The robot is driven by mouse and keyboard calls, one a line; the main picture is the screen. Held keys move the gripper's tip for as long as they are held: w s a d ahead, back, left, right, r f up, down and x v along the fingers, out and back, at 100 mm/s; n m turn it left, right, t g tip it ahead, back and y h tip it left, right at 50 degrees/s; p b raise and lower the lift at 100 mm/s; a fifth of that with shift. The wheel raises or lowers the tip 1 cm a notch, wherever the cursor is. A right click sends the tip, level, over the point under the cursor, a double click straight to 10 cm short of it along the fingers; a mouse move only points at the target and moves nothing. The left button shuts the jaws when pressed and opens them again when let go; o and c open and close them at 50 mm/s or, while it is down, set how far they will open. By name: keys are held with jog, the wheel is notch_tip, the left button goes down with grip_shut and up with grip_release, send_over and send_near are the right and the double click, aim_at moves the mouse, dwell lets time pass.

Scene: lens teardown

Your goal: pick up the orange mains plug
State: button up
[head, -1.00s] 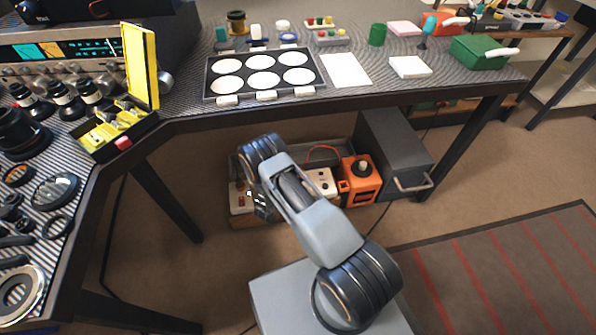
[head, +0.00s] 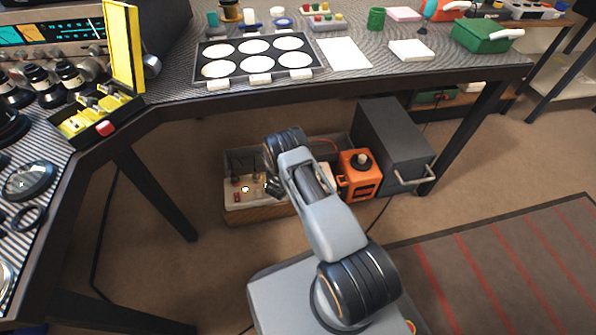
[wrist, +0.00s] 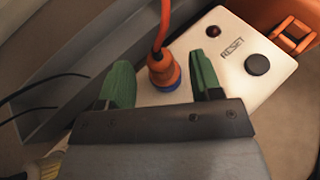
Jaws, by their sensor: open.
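The orange mains plug (wrist: 163,72) stands in a blue-ringed socket on a white box (wrist: 232,52) marked RESET. Its orange cord runs upward in the wrist view. My gripper (wrist: 161,64) is open, with one green finger on each side of the plug in the picture. I see no clear contact, and how deep the fingers reach is hard to tell. In the head view the arm hides the plug; only a bit of red-orange cord (head: 324,141) shows.
The white box has a black button (wrist: 257,65) and a dark red lamp (wrist: 213,31). An orange box (head: 360,175) and a grey cabinet (head: 396,140) stand to the right under the table (head: 350,85). A light panel with switches (head: 238,196) lies left.

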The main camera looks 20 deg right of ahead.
jog(key=shift+w+d+f, duration=0.2)
jog(key=shift+w+d, duration=0.1)
jog(key=shift+d, duration=0.05)
jog(key=shift+c, duration=0.3)
grip_shut()
